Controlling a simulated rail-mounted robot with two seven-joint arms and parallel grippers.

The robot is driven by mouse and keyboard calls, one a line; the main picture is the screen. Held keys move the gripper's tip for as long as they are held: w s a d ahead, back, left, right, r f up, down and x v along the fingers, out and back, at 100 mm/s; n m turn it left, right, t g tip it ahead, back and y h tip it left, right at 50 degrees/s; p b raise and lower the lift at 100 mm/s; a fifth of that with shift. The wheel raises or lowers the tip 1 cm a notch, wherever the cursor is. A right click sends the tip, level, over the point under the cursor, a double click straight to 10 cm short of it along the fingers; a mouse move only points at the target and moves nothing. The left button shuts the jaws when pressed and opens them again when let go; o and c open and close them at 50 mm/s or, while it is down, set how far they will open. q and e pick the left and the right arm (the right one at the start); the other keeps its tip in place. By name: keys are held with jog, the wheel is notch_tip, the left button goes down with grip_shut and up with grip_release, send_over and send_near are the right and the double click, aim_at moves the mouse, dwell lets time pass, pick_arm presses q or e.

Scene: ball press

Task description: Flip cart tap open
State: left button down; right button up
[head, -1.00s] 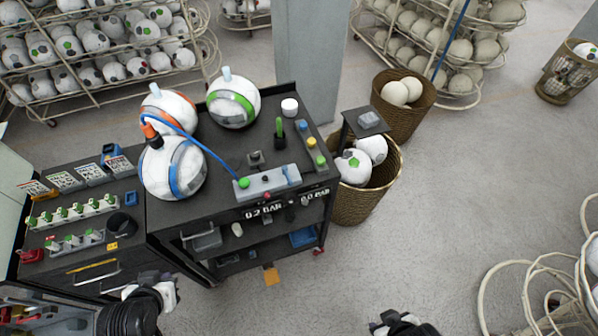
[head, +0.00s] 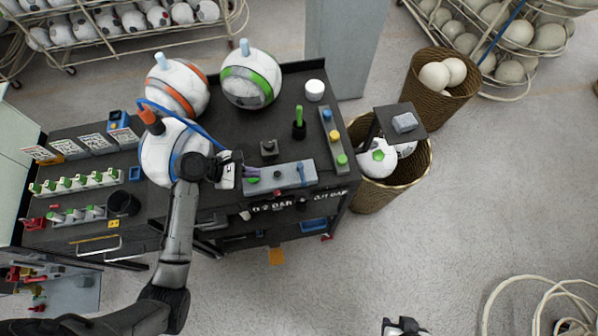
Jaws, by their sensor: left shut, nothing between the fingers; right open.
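The dark cart (head: 222,205) carries a grey panel (head: 290,181) along its front edge. A green round part (head: 253,180) is at the panel's left end, a dark knob (head: 277,174) in the middle and a blue lever-like piece (head: 301,172) near the right end. I cannot tell for sure which of these is the tap. My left gripper (head: 252,172) is shut and empty, with its fingertips over or beside the green part; contact is unclear. My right gripper (head: 404,326) is open, empty and low at the bottom edge, away from the cart.
A blue-banded ball (head: 155,160) with a blue hose stands left of the panel, behind my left arm. Orange-banded (head: 178,88) and green-banded (head: 252,79) balls stand at the back. Wicker baskets (head: 388,190) are right of the cart.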

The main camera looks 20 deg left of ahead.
pick_arm(q)
jog(key=n, duration=0.4)
jog(key=shift+d, duration=0.1)
dwell(0.4)
jog(key=p, duration=0.1)
send_near(302, 175)
jog(key=x, duration=0.7)
jog(key=shift+s+d+f, duration=0.2)
jog(key=shift+s+f, duration=0.1)
